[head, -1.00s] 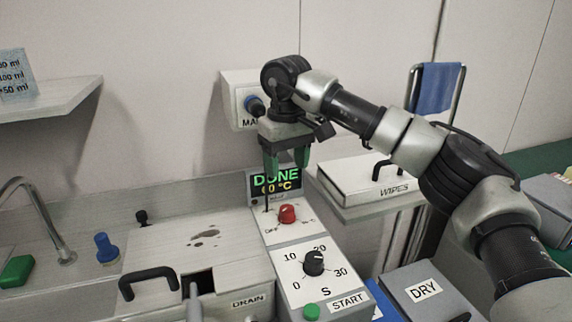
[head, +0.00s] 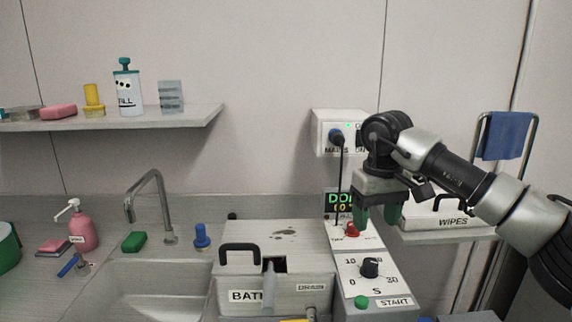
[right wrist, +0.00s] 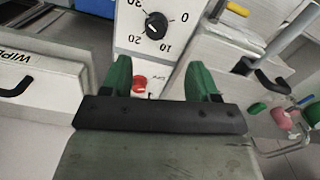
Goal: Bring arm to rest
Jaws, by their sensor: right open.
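My right arm (head: 455,172) comes in from the right in the head view. Its gripper (head: 378,218) points down above the back of the control panel (head: 350,285), with its green fingers apart and nothing between them. In the right wrist view the open fingers (right wrist: 160,85) show on either side of a red knob (right wrist: 139,84), which lies below and beyond them. In the head view the red knob (head: 352,230) shows just left of the fingers. The display behind is partly hidden by the gripper. My left gripper is not in view.
The bath (head: 235,280) with its black lid handle stands left of the panel, beside a sink and tap (head: 150,200). A mains box (head: 335,130) with a plugged cable is on the wall behind the gripper. A wipes box (head: 450,218) sits on a shelf at right.

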